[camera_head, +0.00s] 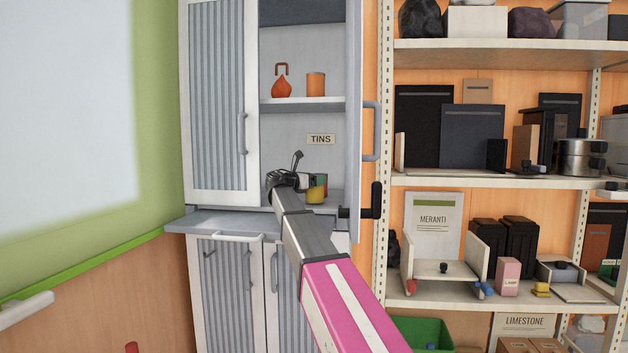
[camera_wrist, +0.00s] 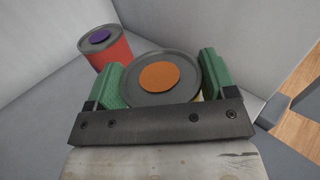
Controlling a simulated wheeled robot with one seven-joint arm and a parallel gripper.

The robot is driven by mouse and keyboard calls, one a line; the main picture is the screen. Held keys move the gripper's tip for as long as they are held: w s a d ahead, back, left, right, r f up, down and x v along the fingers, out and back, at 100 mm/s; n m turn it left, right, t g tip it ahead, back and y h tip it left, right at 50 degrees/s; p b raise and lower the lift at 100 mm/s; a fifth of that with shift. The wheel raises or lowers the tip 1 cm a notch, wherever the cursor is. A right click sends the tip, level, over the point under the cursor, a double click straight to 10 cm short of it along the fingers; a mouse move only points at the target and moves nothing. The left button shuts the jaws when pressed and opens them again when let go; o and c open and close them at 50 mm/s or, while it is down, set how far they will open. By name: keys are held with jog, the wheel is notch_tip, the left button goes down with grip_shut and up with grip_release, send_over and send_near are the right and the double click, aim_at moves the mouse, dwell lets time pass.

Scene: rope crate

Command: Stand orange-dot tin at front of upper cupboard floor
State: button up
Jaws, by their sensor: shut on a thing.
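The orange-dot tin (camera_wrist: 160,78) has a grey lid with a round orange dot; a sliver of yellow side shows. My gripper (camera_wrist: 163,88) is shut on it, one green pad at each side of the lid. In the head view, the yellow tin body (camera_head: 316,195) shows at the end of my arm, low in the upper cupboard (camera_head: 352,60), near the front of its floor (camera_head: 333,200). I cannot tell whether its base touches the floor. A red tin with a purple dot (camera_wrist: 108,52) stands close by, at upper left in the wrist view.
A TINS label (camera_head: 321,139) is on the back wall. The left door (camera_head: 217,100) is closed. A grey ledge (camera_head: 220,222) juts out below.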

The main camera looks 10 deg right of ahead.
jog(key=shift+f, duration=0.2)
jog(key=o, duration=1.2)
jog(key=v, duration=1)
jog(key=shift+s+a, duration=0.2)
jog(key=shift+a, duration=0.15)
